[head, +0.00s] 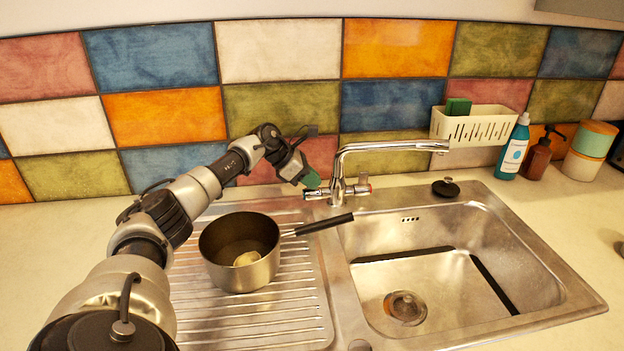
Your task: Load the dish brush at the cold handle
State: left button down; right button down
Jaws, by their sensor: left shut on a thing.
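The chrome tap (339,180) stands behind the sink, with a left handle (316,194) and a right handle (362,189) that shows a little red. My left gripper (308,177) points down and right, just above the left handle. It is shut on a small green thing (313,179), mostly hidden by the fingers; I cannot tell whether this is part of a dish brush or whether it touches the handle. No whole dish brush shows. My right gripper is out of view.
A steel pot (240,277) with a pale lump inside stands on the ribbed drainer, its black handle reaching right. The sink bowl (440,280) is empty.

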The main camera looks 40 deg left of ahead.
pick_arm(q)
jog(key=shift+f, duration=0.1)
jog(key=c, duration=1.3)
grip_release()
jog(key=shift+a, duration=0.1)
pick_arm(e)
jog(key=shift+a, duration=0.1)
pick_arm(q)
jog(key=shift+o, duration=0.2)
